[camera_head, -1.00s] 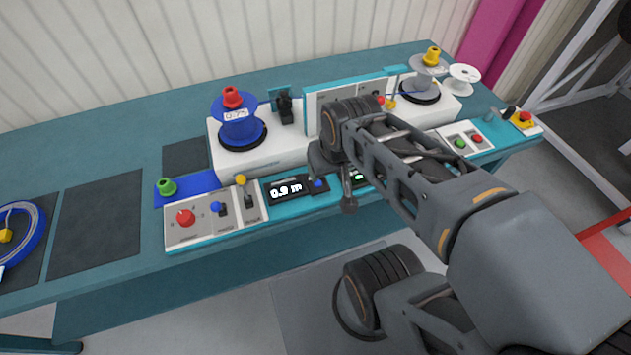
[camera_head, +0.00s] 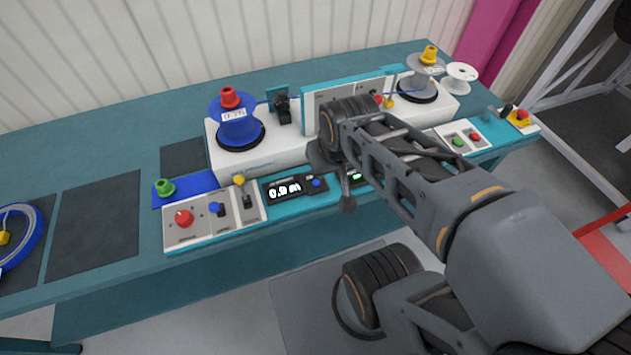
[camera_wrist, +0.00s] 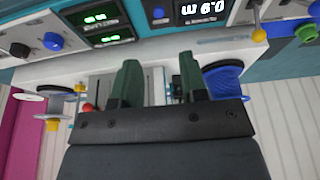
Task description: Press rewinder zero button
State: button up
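The rewinder's length display (camera_head: 284,190) reads 0.9 m on the bench's front strip, and a small blue button (camera_head: 316,183) sits just right of it. In the wrist view, upside down, the blue button (camera_wrist: 158,13) shows near the top edge, left of the display (camera_wrist: 207,17). My gripper (camera_wrist: 159,77) is open and empty, its two green fingers apart. The fingers point toward the panel, with the button beyond the tips and roughly between them; they do not appear to touch it. In the head view my arm hides most of the gripper.
A blue reel (camera_head: 237,125) with a red knob stands on the white rewinder body at left, a grey reel (camera_head: 418,88) at right. A panel with a red knob (camera_head: 184,218) and switches lies left of the display. Dark mats (camera_head: 94,224) cover the bench's left.

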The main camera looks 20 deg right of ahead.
grip_shut()
dwell(1.3)
